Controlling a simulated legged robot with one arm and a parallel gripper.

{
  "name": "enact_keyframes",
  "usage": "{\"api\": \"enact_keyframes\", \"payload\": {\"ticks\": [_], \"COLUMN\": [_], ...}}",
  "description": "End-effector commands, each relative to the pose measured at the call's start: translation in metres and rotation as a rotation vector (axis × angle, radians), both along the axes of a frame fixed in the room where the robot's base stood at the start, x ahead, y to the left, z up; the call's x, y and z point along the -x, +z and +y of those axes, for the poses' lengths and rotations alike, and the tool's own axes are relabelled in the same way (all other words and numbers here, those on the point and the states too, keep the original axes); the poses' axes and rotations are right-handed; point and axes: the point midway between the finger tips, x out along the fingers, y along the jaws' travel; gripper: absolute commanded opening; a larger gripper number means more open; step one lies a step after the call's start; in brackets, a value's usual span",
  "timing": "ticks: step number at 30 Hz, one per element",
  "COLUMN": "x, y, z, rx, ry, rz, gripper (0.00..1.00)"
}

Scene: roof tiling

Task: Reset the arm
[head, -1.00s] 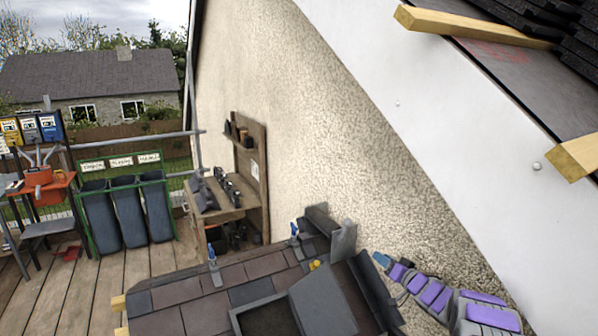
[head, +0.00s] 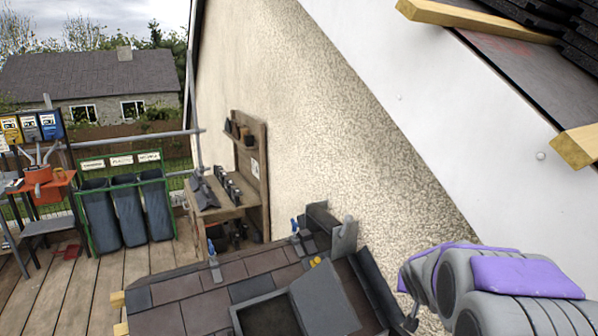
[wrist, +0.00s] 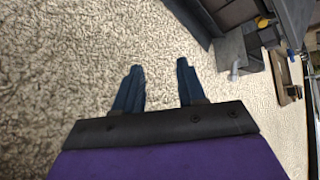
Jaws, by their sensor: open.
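My gripper (wrist: 158,68) shows in the wrist view with its two dark blue fingers apart and nothing between them. It is in front of the rough pebble-dash wall (wrist: 50,70). In the head view my arm, grey with purple pads, is at the lower right, bent and close to the camera; the gripper's fingers cannot be made out there. The small tiled roof section (head: 205,311) with its open roof window (head: 325,300) lies left of my arm, apart from it.
A wooden shelf bench (head: 235,185) stands against the wall. Several bins (head: 127,212) in a green frame stand on the plank deck at left, beside an orange-topped stand (head: 40,185). Timber battens (head: 475,20) and the white roof edge (head: 420,80) are at upper right.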

Motion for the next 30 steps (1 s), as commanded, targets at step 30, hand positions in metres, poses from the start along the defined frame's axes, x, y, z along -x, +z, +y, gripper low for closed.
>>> {"api": "enact_keyframes", "payload": {"ticks": [30], "x": [0.414], "y": [-0.042], "z": [0.143], "rx": [-0.189], "ry": [0.301], "rz": [0.896], "gripper": [0.40]}}
